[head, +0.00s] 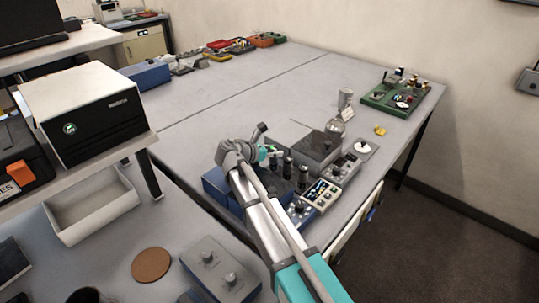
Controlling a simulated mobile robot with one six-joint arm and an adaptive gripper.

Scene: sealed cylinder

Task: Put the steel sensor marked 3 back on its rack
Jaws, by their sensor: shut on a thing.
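My arm reaches over the grey bench from the lower right. My gripper (268,151) is at its end, small in the head view, beside a group of upright dark cylinders (287,167). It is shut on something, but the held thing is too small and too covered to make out. I cannot read a mark 3 on any part here, so I cannot tell which one is the steel sensor. I cannot pick out its rack with certainty either. A blue box (217,187) stands partly behind my arm, close to the cylinders.
A dark grey box (321,147), a meter with a lit display (323,193) and a glass flask (336,128) crowd the gripper's right side. A green tray of parts (396,98) stands at the far right. The bench's middle (240,95) is clear.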

